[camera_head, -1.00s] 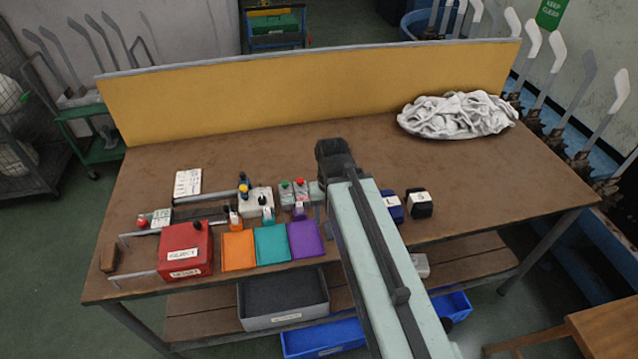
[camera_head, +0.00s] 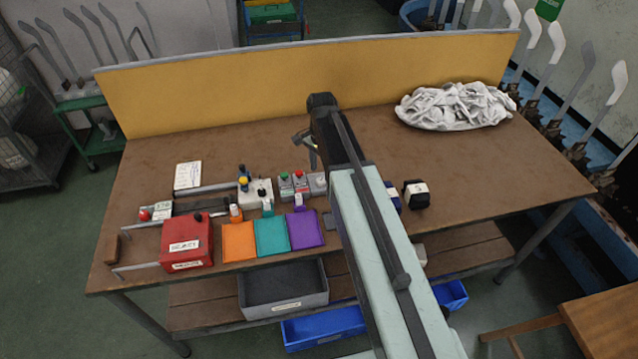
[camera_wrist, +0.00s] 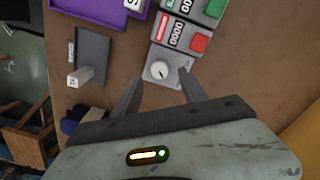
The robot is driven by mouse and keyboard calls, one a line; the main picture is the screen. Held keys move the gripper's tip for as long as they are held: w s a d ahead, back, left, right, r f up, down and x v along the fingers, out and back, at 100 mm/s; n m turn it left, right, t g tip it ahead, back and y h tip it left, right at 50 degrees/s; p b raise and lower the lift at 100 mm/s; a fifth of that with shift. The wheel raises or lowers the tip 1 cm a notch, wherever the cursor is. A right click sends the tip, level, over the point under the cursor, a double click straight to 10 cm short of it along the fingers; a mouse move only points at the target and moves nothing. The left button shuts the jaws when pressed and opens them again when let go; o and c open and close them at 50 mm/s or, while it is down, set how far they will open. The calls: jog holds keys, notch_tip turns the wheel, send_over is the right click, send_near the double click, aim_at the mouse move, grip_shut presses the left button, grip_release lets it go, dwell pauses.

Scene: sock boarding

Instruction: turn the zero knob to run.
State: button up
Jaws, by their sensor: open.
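A round white dial knob (camera_wrist: 159,70) sits on a small grey box (camera_wrist: 150,76) in the wrist view; I take it to be the zero knob, but I read no run mark there. A pointer line shows on its face. In the head view the grey box (camera_head: 318,181) stands at the right end of the counter row. My gripper (camera_wrist: 161,75) is open, its fingertips appearing on either side of the knob. In the head view my gripper (camera_head: 306,142) is raised behind the box. I cannot tell whether the fingers touch the knob.
Beside the knob box are two counters with a red button (camera_wrist: 200,43) and a green button (camera_wrist: 215,8). A dark plate with a white lever (camera_wrist: 82,76) lies on the other side. A purple tray (camera_head: 306,229) is in front. Crumpled white cloth (camera_head: 456,106) lies at back right.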

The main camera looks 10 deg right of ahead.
aim_at(321, 180)
notch_tip(321, 180, down, 4)
jog(key=b, duration=0.2)
jog(key=shift+f+b, duration=0.1)
jog(key=shift+b, duration=0.25)
